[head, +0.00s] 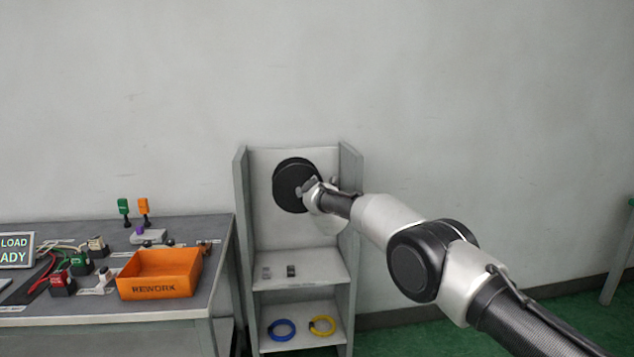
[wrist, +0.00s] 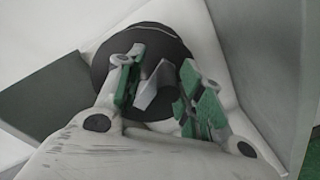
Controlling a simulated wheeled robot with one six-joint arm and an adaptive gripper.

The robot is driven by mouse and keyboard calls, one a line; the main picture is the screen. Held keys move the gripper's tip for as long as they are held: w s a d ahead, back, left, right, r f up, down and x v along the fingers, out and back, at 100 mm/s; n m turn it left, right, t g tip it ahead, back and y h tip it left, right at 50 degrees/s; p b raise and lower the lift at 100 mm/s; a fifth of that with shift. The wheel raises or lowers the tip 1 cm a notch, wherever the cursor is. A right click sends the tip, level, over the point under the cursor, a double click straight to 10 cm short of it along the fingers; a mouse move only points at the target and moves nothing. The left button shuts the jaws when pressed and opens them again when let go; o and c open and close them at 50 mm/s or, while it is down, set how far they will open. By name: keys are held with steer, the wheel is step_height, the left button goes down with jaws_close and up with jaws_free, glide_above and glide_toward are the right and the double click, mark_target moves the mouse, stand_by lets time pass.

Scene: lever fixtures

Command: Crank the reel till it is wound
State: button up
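The reel (head: 288,186) is a black disc on the upright back panel of a grey stand. In the wrist view the reel (wrist: 158,48) fills the upper middle, with a pale grey crank piece (wrist: 152,84) in front of it. My gripper (head: 308,190) is in front of the reel's right part. In the wrist view my gripper's green-padded fingers (wrist: 160,90) stand apart, one on each side of the crank piece, with visible gaps. I cannot tell how deep the crank piece lies between them. My gripper hides part of the reel.
The stand's side panels (head: 351,200) flank the reel closely. Its shelves hold small dark parts (head: 291,271), a blue ring (head: 281,330) and a yellow ring (head: 322,325). A workbench with an orange bin (head: 160,272) stands at left. Green floor is open at right.

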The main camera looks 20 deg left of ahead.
step_height(320, 180, up, 10)
steer(key=shift+d+f, duration=0.1)
steer(key=shift+f, duration=0.1)
